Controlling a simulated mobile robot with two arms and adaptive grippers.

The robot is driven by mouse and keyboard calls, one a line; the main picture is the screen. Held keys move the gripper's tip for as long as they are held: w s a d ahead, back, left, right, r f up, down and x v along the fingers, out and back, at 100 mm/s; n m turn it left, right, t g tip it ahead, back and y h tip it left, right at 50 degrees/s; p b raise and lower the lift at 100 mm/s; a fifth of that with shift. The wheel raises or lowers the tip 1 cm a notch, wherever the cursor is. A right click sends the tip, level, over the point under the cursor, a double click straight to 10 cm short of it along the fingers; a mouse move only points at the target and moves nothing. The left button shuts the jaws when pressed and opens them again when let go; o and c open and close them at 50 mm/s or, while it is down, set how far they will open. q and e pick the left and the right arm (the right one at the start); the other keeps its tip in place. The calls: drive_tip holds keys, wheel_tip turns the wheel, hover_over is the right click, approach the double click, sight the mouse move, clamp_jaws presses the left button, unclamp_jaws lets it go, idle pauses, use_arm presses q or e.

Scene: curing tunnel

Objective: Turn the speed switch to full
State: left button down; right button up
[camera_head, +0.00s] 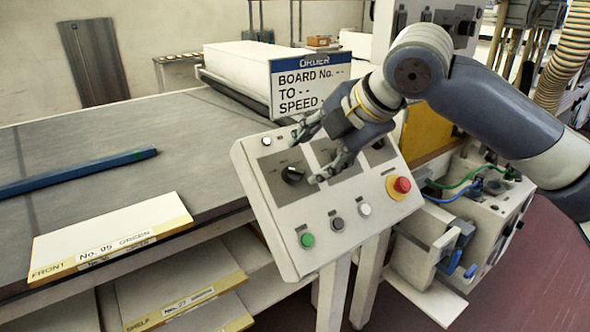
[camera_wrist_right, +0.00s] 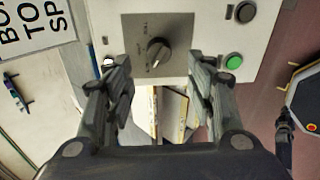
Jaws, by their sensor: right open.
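A tilted light-grey control panel (camera_head: 290,245) stands at the table's right end. A black rotary knob (camera_head: 292,175) sits on a dark plate at its left; in the right wrist view the same knob (camera_wrist_right: 158,50) shows with small marks around it, too small to read. Other dark plates are partly hidden behind my gripper. My right gripper (camera_head: 309,156) is open over the panel's upper left. In the right wrist view its fingers (camera_wrist_right: 160,82) are spread to either side below the knob, with nothing between them. My left gripper is not in view.
The panel also has a green button (camera_head: 307,240), a white button (camera_head: 365,209) and a red emergency button (camera_head: 401,185). An order sign (camera_head: 300,85) stands behind it. A blue bar (camera_head: 80,172) and a board (camera_head: 105,240) lie on the grey table.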

sight(296, 169)
drive_tip(key=x, duration=0.7)
drive_tip(key=shift+a, duration=0.1)
drive_tip(key=shift+w+f, duration=0.1)
drive_tip(key=c, duration=1.1)
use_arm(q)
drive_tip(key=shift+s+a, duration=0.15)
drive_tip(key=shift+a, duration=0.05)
use_arm(e)
drive_tip(key=shift+o, duration=0.2)
